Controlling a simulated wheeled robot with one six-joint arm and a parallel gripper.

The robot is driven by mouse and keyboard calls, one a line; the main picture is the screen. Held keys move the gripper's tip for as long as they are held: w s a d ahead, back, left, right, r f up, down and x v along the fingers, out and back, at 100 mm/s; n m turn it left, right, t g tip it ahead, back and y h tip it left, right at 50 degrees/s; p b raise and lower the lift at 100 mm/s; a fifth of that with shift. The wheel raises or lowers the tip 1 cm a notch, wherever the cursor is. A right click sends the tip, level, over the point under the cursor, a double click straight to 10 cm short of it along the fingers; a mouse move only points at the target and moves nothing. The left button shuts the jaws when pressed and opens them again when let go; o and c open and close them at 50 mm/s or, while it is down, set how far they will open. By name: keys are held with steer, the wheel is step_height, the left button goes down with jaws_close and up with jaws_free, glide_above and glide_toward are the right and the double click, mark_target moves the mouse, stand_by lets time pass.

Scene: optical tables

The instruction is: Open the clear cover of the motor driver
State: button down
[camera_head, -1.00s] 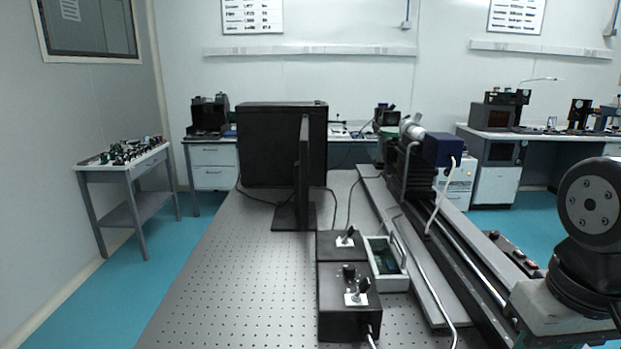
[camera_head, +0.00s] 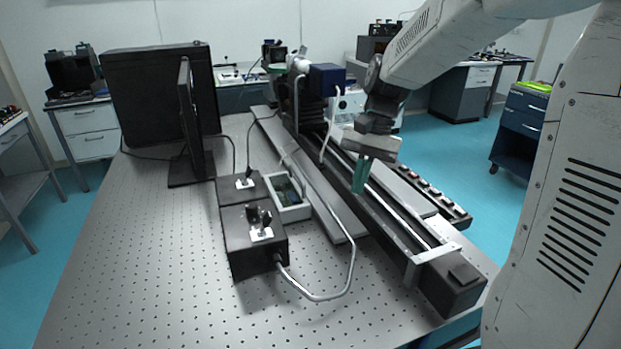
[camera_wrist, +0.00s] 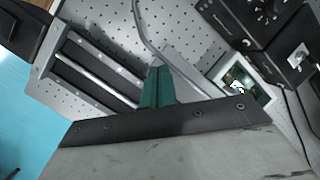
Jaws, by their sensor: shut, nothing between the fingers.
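The motor driver is a small white open-looking box (camera_head: 293,214) with a green circuit board inside. It stands on the optical table, right of two black boxes. It also shows in the wrist view (camera_wrist: 262,97), right of my fingers. Its clear cover is hard to make out; a thin pale outline rises at the box's far right side, and I cannot tell its exact angle. My gripper (camera_head: 359,177) has green fingers, shut and empty, above the long rail and to the right of the driver, apart from it. The fingertips also show in the wrist view (camera_wrist: 157,72).
Two black boxes with switches (camera_head: 250,248) stand left of the driver. A grey cable (camera_head: 350,265) loops in front of it. A long black rail stage (camera_head: 375,205) runs under my gripper. A black upright panel (camera_head: 188,120) stands farther back. The table's front left is clear.

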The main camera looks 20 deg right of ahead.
steer(key=w+d+f+m+t+y, duration=0.1)
steer(key=w+f+m, duration=0.15)
steer(key=w, duration=0.45)
steer(key=w+d+f+m+y, duration=0.1)
steer(key=w+d+m+y, duration=0.1)
steer(key=w+m, duration=0.35)
steer(key=m+t, duration=0.1)
steer(key=m, duration=0.1)
glide_toward(298, 194)
steer(key=shift+y, duration=0.3)
steer(key=x, duration=0.4)
steer(key=shift+d+f, duration=0.25)
steer(key=shift+f, duration=0.15)
steer(key=shift+r, duration=0.1)
steer(key=shift+a+r+h, duration=0.15)
steer(key=shift+r+h, duration=0.05)
steer(key=shift+h, duration=0.2)
